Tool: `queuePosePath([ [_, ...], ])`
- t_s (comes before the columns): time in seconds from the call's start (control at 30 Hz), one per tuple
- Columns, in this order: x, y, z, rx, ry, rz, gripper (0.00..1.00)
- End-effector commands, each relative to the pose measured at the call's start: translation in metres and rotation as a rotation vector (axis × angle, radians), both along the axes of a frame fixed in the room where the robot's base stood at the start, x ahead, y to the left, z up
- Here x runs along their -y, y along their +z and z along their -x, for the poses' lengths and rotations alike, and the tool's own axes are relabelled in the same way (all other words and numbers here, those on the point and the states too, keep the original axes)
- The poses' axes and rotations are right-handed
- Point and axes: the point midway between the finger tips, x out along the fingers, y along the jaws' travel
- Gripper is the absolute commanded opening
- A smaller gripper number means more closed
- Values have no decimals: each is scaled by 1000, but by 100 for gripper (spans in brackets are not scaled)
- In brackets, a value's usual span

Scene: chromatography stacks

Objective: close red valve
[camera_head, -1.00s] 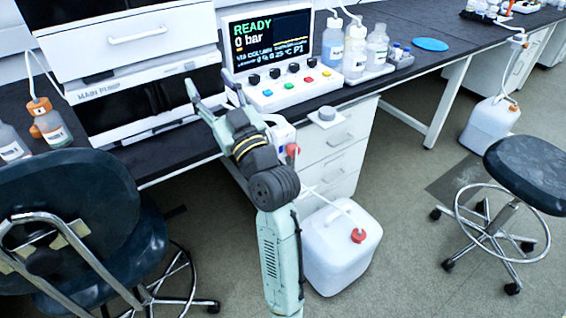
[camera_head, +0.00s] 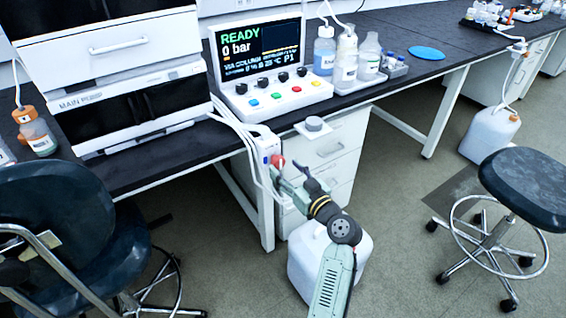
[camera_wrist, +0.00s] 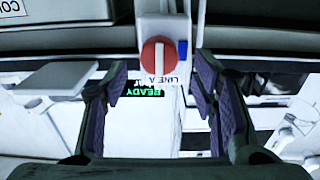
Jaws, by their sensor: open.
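The red valve (camera_head: 277,161) is on a white box (camera_head: 266,146) at the bench's front edge, partly behind my gripper in the head view. In the wrist view, the round red valve (camera_wrist: 148,56) has a white bar across its face, running up and down the picture. It sits on a white housing with an upside-down "LINE A" label and a blue part beside it. My gripper (camera_head: 288,172) is open and empty in front of the valve. In the wrist view its fingers (camera_wrist: 158,66) stand apart on either side of the valve, not visibly touching it.
The control panel (camera_head: 270,75) on the bench reads "READY" and "0 bar". White hoses (camera_head: 226,115) run down to the valve box. A white canister (camera_head: 305,250) stands below, and chairs flank the floor.

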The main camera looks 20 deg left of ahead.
Motion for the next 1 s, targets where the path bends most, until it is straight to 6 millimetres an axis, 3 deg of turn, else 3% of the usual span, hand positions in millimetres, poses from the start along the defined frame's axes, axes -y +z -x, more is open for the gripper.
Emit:
queuePosePath([
  [0.2,-17,1,-13,1,-1,1,53],
  [0.53,-19,0,-15,0,-1,0,52],
  [1.0,-19,0,-15,0,-1,0,21],
])
